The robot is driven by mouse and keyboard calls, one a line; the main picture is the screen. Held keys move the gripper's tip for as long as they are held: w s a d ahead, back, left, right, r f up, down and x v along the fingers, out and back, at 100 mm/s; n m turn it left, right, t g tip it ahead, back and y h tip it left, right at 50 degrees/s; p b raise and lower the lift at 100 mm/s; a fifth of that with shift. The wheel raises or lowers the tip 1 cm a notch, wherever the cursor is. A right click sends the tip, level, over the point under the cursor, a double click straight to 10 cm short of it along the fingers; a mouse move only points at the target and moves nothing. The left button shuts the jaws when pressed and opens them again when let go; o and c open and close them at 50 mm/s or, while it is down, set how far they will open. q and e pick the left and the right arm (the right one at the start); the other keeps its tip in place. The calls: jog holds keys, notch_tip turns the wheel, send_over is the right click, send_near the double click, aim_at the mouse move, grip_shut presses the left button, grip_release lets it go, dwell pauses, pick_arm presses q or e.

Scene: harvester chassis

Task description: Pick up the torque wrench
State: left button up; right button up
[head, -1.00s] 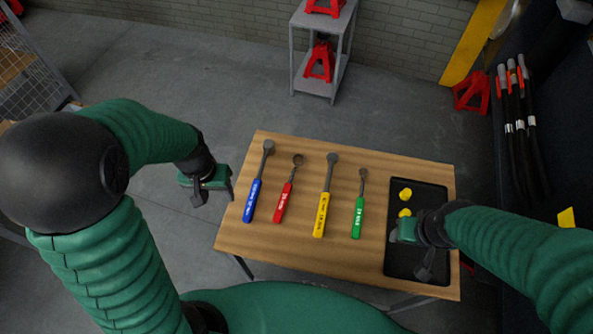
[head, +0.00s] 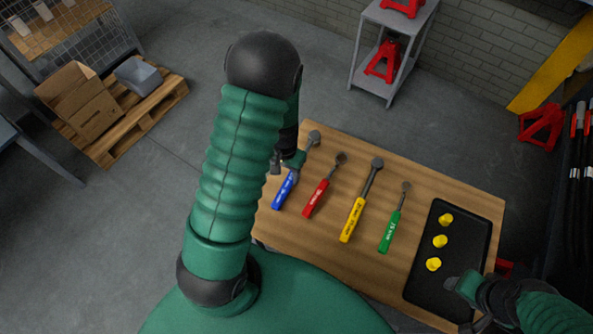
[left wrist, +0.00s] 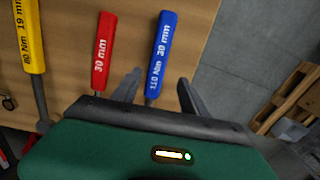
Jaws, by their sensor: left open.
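Tools with coloured handles lie side by side on the wooden table (head: 335,245): blue (head: 283,191), red (head: 316,198), yellow (head: 352,220) and green (head: 391,232). In the left wrist view the blue handle (left wrist: 160,52) reads 110 Nm 30 mm, the red handle (left wrist: 103,50) 30 mm, and the yellow handle (left wrist: 30,38) 80 Nm 19 mm. My left gripper (head: 284,166) is open over the blue tool, partly hidden by my arm. In the left wrist view its fingers (left wrist: 158,88) straddle the blue tool; contact cannot be told. My right gripper (head: 461,289) is by the black tray.
The black tray (head: 424,275) on the table's right holds yellow pieces (head: 440,241). Behind stands a grey shelf (head: 373,84) with red jack stands (head: 383,62). A pallet (head: 150,105) with boxes is on the floor at left.

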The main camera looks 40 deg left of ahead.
aim_at(289, 180)
pick_arm(q)
jog(key=f, duration=0.5)
jog(key=shift+w+d, duration=0.25)
jog(key=shift+w, duration=0.15)
grip_shut()
dwell(0.9)
